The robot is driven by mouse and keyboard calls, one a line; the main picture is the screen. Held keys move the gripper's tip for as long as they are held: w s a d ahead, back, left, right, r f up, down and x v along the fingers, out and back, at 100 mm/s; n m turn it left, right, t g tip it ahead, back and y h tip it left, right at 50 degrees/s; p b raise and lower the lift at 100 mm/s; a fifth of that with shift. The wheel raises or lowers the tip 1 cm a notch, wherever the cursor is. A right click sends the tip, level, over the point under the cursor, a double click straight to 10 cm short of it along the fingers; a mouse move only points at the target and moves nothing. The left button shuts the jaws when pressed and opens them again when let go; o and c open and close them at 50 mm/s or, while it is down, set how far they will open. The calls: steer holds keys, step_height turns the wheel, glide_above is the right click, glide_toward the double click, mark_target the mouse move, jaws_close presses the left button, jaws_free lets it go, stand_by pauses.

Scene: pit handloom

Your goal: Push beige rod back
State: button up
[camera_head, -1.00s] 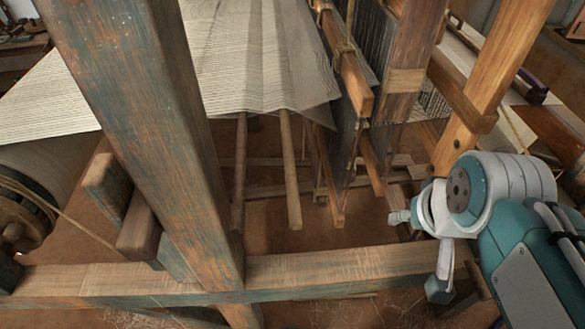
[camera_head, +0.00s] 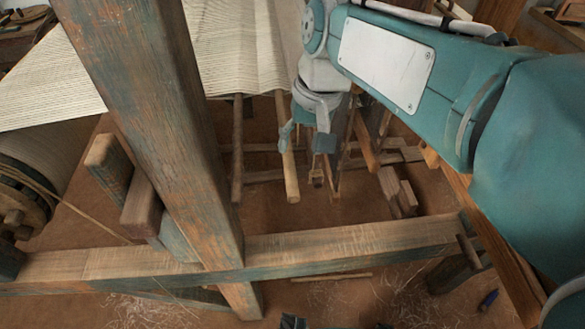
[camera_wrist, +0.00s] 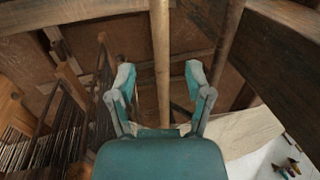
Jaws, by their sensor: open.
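The beige rod (camera_head: 291,176) slopes down below the cloth in the head view, its lower end hanging free. In the wrist view the beige rod (camera_wrist: 160,50) runs up the middle, in the gap between my fingers. My gripper (camera_wrist: 160,75) is open, one finger on each side of the rod's line. In the head view my gripper (camera_head: 306,145) points down just right of the rod and partly overlaps it. I cannot tell whether it touches the rod. A darker rod (camera_head: 237,155) is to the left; it also shows in the wrist view (camera_wrist: 225,42).
The striped cloth (camera_head: 235,60) is above the rods. A thick worn post (camera_head: 150,110) and a low crossbeam (camera_head: 350,243) stand in front. Hanging loom frames (camera_wrist: 72,85) are close on the left in the wrist view. A dark beam (camera_wrist: 285,55) is on the right.

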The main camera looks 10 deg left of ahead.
mark_target(292, 173)
steer(key=f, duration=0.2)
steer(key=a+f, duration=0.1)
steer(key=f, duration=0.4)
steer(key=shift+s+a+f, duration=0.15)
steer(key=shift+a, duration=0.15)
